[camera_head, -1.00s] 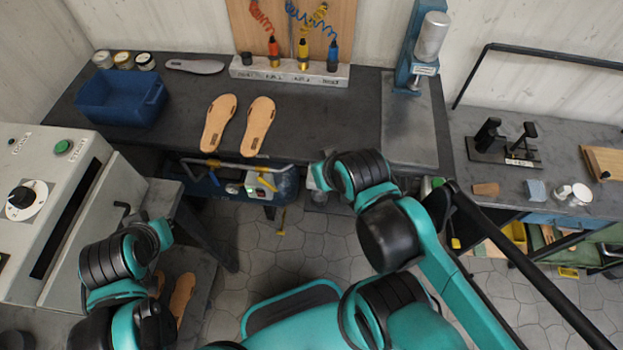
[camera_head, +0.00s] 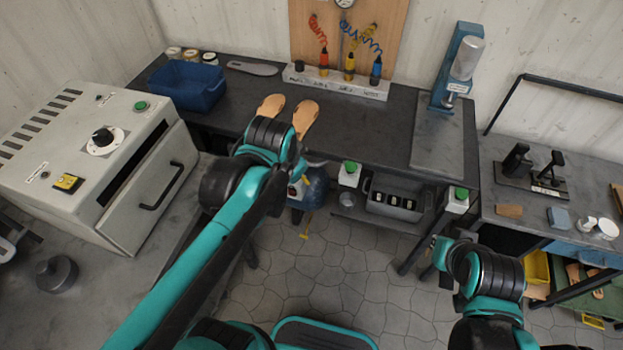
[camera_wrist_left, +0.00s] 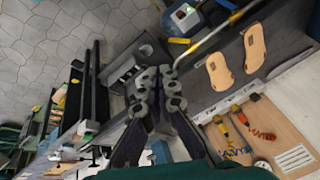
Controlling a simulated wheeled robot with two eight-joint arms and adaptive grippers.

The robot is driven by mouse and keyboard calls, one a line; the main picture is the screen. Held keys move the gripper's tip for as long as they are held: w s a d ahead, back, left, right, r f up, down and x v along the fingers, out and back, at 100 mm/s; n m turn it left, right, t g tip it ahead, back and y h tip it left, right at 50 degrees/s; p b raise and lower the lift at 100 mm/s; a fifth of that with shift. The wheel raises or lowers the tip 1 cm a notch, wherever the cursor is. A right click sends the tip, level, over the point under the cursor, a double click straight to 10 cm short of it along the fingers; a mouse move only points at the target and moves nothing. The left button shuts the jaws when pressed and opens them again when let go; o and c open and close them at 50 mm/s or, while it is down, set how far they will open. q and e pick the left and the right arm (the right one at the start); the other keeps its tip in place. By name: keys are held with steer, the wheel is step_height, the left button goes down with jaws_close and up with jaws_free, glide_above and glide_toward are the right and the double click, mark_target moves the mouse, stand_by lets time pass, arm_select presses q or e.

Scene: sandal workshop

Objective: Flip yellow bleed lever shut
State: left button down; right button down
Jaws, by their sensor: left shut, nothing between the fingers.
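A small yellow lever-like piece (camera_head: 304,234) shows below the blue compressor tank (camera_head: 316,190), under the bench. A yellow bar (camera_wrist_left: 179,40) shows beside the compressor (camera_wrist_left: 186,17) in the left wrist view; I cannot tell the lever's exact setting. My left gripper (camera_wrist_left: 158,74) is shut and empty, its fingertips together and apart from the yellow bar. In the head view my left arm reaches to the bench front and hides the gripper and part of the compressor. My right gripper (camera_head: 438,250) is at lower right, beyond the bench leg; its fingers are not clear.
The dark bench (camera_head: 380,125) overhangs the compressor and carries insoles, a blue bin (camera_head: 187,85) and a press (camera_head: 460,65). A grey crate (camera_head: 395,200) stands on the shelf to the right. A grey machine (camera_head: 100,160) is at left. The floor in front is open.

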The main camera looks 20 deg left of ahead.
arm_select(q)
steer(key=w+d+f+m+g+y, duration=0.1)
steer(key=w+d+f+m+g, duration=0.1)
steer(key=w+f+m, duration=0.65)
steer(key=w+d+f+m+g+y, duration=0.1)
steer(key=w+d+f+m+g, duration=0.25)
steer(key=w, duration=0.75)
steer(key=shift+m+t, duration=0.25)
steer(key=shift+m, duration=0.15)
steer(key=shift+a+r+b+x, duration=0.1)
steer(key=shift+a+b+x, duration=0.65)
steer(key=shift+x, duration=1.7)
steer(key=shift+a+r+b+x, duration=0.15)
steer(key=shift+a+b+x, duration=0.25)
steer(key=shift+b+x, duration=1.4)
steer(key=shift+a+r+b+x, duration=0.1)
steer(key=shift+a+b+x, duration=0.3)
steer(key=shift+x, duration=2.75)
steer(key=shift+s+a, duration=0.1)
steer(key=shift+a, duration=0.1)
